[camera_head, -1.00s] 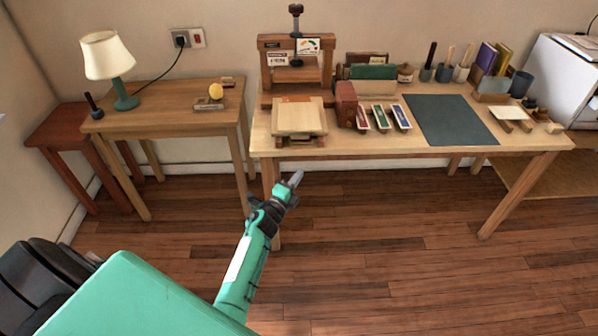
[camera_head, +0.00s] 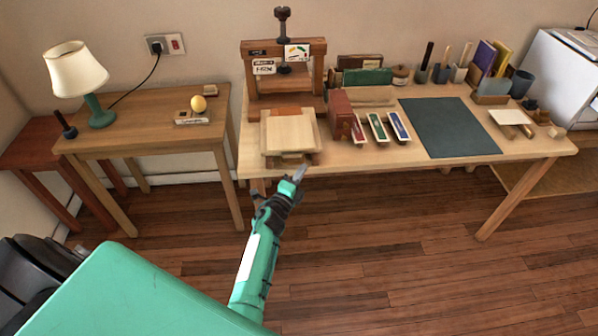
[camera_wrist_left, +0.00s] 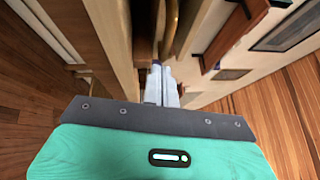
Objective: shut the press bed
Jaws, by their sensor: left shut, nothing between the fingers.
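The wooden book press (camera_head: 284,78) stands at the left end of the long table, with a black screw on top. Its press bed (camera_head: 289,132), a pale wooden board, is pulled out toward the table's front edge. My left gripper (camera_head: 301,172) is just in front of the bed's front edge, near its right corner. Its fingers (camera_wrist_left: 161,82) are shut and empty in the left wrist view. I cannot tell whether the fingertips touch the bed's front. My right gripper is not in view.
A dark red book (camera_head: 340,116) and several small coloured trays (camera_head: 377,127) stand right of the bed. A dark mat (camera_head: 450,128) lies further right. A side table (camera_head: 150,139) with a lamp (camera_head: 84,82) is at left. The floor in front is clear.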

